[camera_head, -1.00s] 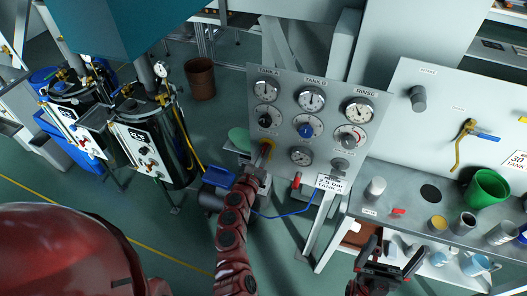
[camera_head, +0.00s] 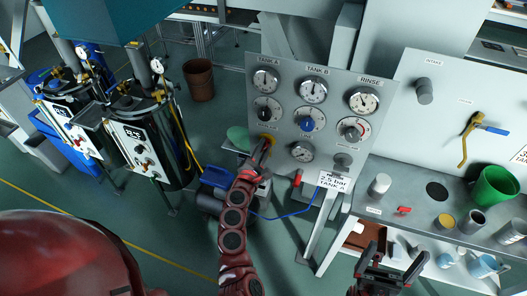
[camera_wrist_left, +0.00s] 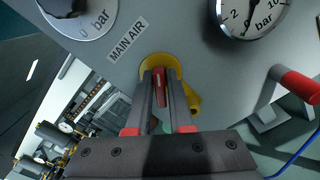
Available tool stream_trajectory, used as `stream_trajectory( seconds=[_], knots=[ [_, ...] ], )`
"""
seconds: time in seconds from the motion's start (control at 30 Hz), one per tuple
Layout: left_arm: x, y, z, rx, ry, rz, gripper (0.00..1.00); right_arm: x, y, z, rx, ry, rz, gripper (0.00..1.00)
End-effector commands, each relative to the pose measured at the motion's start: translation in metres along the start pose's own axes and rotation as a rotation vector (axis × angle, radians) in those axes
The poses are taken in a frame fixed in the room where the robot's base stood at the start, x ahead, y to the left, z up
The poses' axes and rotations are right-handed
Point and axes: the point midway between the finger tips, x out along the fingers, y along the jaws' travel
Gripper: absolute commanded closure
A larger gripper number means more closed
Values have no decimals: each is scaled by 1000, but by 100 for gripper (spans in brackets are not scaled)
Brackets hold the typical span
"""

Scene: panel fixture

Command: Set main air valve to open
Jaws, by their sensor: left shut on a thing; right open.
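The main air valve (camera_wrist_left: 182,62) has a yellow round body under the "MAIN AIR" label (camera_wrist_left: 127,38) in the left wrist view. A red handle (camera_wrist_left: 160,88) lies between the jaws of my left gripper (camera_wrist_left: 163,80), which is shut on it. In the head view the yellow valve body (camera_head: 268,139) sits low on the left of the gauge panel (camera_head: 335,98), mostly hidden by my left gripper (camera_head: 262,150). The handle's exact angle is hard to tell. My right gripper (camera_head: 388,255) is open and empty, low in front of the bench.
Gauges and knobs fill the panel above the valve. A red-ended lever (camera_wrist_left: 298,86) sticks out to the right in the left wrist view. A sign reading 2.5 bar, TANK A (camera_head: 334,183) hangs at the panel's lower edge. A green cup (camera_head: 494,186) stands on the right bench.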

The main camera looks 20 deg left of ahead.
Motion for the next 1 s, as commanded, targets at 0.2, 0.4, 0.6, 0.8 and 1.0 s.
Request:
stream_trajectory(
  seconds=[0.2,0.4,0.6,0.8,1.0],
  knots=[
    [0,-3,-2,203,-2,1,100,-20,-1,3,0,0,0,1],
    [0,-4,-3,395,-2,3,100,-35,-2,6,0,0,0,1],
    [0,-6,-3,574,-3,-1,100,-48,-2,8,0,0,0,1],
    [0,-5,-2,724,-2,0,100,-58,-3,10,0,0,0,1],
    [0,-5,-2,828,-2,0,100,-64,-3,11,0,0,0,1]
  ],
)
